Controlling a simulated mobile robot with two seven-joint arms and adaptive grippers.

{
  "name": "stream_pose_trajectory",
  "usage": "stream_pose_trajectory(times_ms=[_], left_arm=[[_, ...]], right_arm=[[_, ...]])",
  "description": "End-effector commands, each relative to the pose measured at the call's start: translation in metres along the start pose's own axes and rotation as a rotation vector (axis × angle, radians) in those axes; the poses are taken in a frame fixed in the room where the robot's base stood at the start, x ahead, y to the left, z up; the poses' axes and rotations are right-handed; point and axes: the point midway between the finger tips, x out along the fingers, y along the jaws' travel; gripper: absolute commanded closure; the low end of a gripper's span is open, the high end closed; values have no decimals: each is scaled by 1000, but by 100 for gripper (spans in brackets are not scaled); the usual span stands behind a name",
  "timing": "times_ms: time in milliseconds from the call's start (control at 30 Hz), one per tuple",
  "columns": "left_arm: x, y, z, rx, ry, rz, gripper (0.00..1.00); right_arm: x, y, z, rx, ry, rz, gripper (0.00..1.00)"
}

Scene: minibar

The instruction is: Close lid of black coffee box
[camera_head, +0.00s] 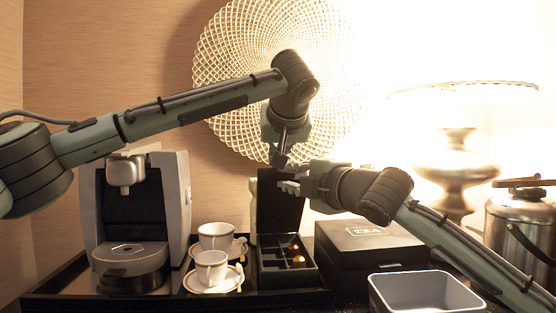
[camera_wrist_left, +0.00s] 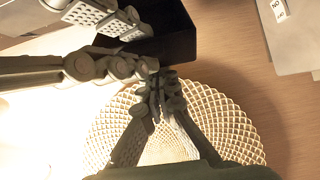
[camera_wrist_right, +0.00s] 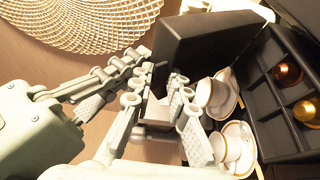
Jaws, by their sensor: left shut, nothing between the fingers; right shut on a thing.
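The black coffee box (camera_head: 270,279) stands open on the counter, its lid (camera_head: 292,216) raised upright at the back. In the right wrist view the box's compartments (camera_wrist_right: 277,130) hold a few coffee capsules, and the lid (camera_wrist_right: 205,50) rises beside them. My right gripper (camera_head: 289,184) is shut on the lid near its upper edge; it also shows in the right wrist view (camera_wrist_right: 160,88). My left gripper (camera_head: 280,156) is shut and empty, just above the lid and close to the right gripper. In the left wrist view its fingers (camera_wrist_left: 162,88) are together beside the dark lid (camera_wrist_left: 165,30).
Two white cups (camera_head: 212,266) on saucers stand left of the box, with a coffee machine (camera_head: 137,225) further left. A closed tea box (camera_head: 368,240) stands to the right. A grey bin (camera_head: 425,292) is in front. A woven round decoration (camera_head: 225,60) hangs behind.

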Motion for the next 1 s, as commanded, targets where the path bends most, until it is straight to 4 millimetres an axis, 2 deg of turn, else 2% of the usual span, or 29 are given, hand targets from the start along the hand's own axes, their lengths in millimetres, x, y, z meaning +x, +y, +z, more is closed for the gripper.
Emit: stream_pose_trajectory(times_ms=[767,800,900,1000], left_arm=[[0,0,0,0,0,0,100],[0,0,0,0,0,0,100],[0,0,0,0,0,0,100],[0,0,0,0,0,0,100]], right_arm=[[0,-1,1,0,-3,-2,100],[0,-1,1,0,-3,-2,79],[0,-1,1,0,-2,-2,67],[0,0,1,0,-2,-1,66]])
